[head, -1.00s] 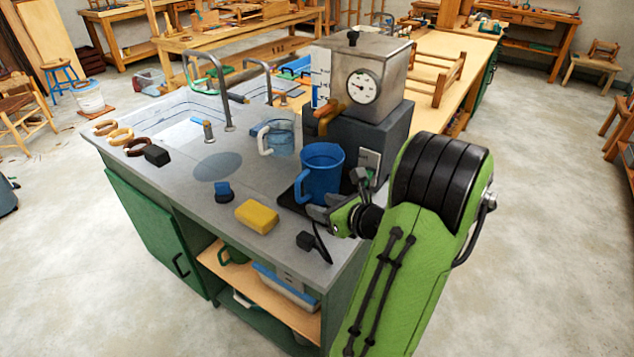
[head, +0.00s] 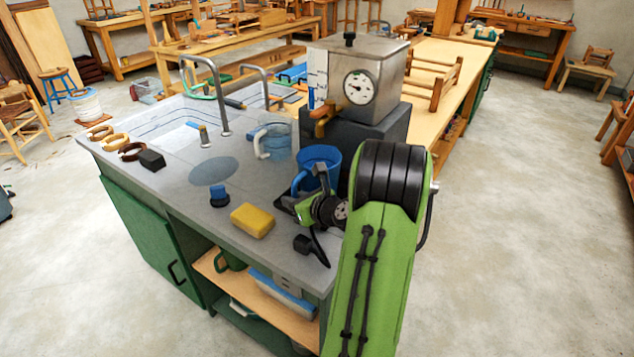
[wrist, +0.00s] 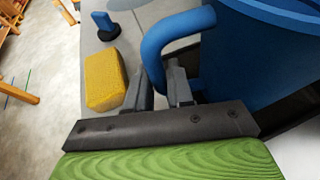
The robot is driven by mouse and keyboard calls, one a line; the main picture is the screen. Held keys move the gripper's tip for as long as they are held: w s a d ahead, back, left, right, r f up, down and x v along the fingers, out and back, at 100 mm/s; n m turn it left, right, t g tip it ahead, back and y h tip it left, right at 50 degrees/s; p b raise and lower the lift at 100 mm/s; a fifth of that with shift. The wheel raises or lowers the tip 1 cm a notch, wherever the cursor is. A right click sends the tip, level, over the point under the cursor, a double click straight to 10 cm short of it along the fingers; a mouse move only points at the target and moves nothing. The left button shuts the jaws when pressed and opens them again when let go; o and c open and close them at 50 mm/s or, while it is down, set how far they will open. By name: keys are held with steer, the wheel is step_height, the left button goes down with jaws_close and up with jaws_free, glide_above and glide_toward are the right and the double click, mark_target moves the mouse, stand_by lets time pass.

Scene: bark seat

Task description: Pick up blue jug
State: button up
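The blue jug (head: 322,156) stands upright in front of the metal tank at the counter's right end. Its handle faces left, and its lower part is hidden behind my gripper (head: 303,196) in the head view. In the wrist view, the jug (wrist: 262,50) fills the upper right. The two fingers of my gripper (wrist: 163,80) lie either side of the handle's lower part. The handle fills most of the narrow gap between them; whether they press on it cannot be told.
A clear blue jug (head: 272,142) stands behind. The tank (head: 364,78) with a gauge is close behind the blue jug.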

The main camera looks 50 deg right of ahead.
mark_target(296, 187)
jaws_close()
steer(key=shift+r, duration=0.1)
steer(key=shift+r, duration=0.35)
steer(key=r+p, duration=0.2)
steer(key=r, duration=0.1)
steer(key=shift+s+r, duration=0.1)
steer(key=shift+s, duration=0.1)
steer(key=s+a+p, duration=0.1)
steer(key=s+a, duration=0.2)
steer(key=s, duration=1.4)
steer(key=shift+s+a+f, duration=0.15)
steer(key=shift+f, duration=0.1)
